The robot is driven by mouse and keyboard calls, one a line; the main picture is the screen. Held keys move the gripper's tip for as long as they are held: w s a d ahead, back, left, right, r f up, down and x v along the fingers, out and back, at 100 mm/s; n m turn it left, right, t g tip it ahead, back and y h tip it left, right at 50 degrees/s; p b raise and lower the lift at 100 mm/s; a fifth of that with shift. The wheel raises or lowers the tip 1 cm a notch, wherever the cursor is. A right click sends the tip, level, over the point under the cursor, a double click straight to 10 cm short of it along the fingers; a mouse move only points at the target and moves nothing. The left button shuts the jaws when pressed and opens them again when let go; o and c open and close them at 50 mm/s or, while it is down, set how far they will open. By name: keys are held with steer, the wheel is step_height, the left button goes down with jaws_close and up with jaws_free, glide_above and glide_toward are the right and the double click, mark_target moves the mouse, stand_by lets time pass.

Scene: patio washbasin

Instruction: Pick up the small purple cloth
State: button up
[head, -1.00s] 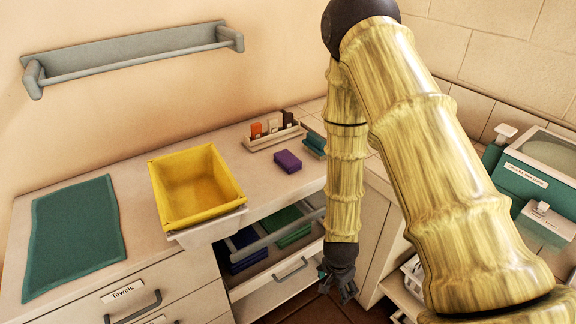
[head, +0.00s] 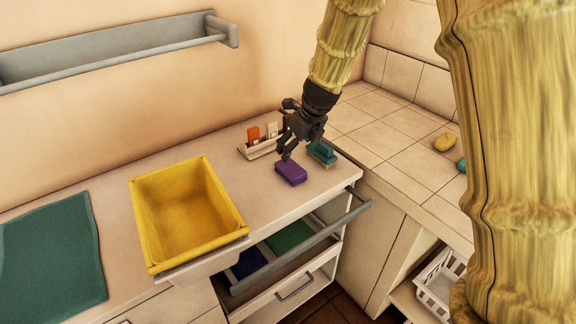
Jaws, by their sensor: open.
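The small purple cloth (head: 291,173) is a folded block lying on the pale countertop, in front of a small rack. My gripper (head: 285,150) is open and points down just above and behind the cloth, with its dark fingers close to the cloth's far edge. I cannot tell whether a fingertip touches it. Nothing shows between the fingers.
A yellow basin (head: 190,215) stands to the left. The small rack (head: 262,147) with upright packets is behind the cloth, partly hidden by my gripper. A teal brush-like item (head: 322,152) lies close on the right. An open drawer (head: 300,240) with folded cloths juts out below.

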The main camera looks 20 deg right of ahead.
mark_target(291, 168)
steer(key=x, duration=0.4)
steer(key=shift+w+d+f, duration=0.2)
steer(key=shift+f, duration=0.05)
steer(key=shift+a+f+p, duration=0.1)
steer(key=shift+f+p, duration=0.25)
steer(key=shift+f, duration=0.45)
steer(key=shift+p+x, duration=0.4)
steer(key=shift+x, duration=1.85)
steer(key=shift+s, duration=0.15)
steer(key=c, duration=1)
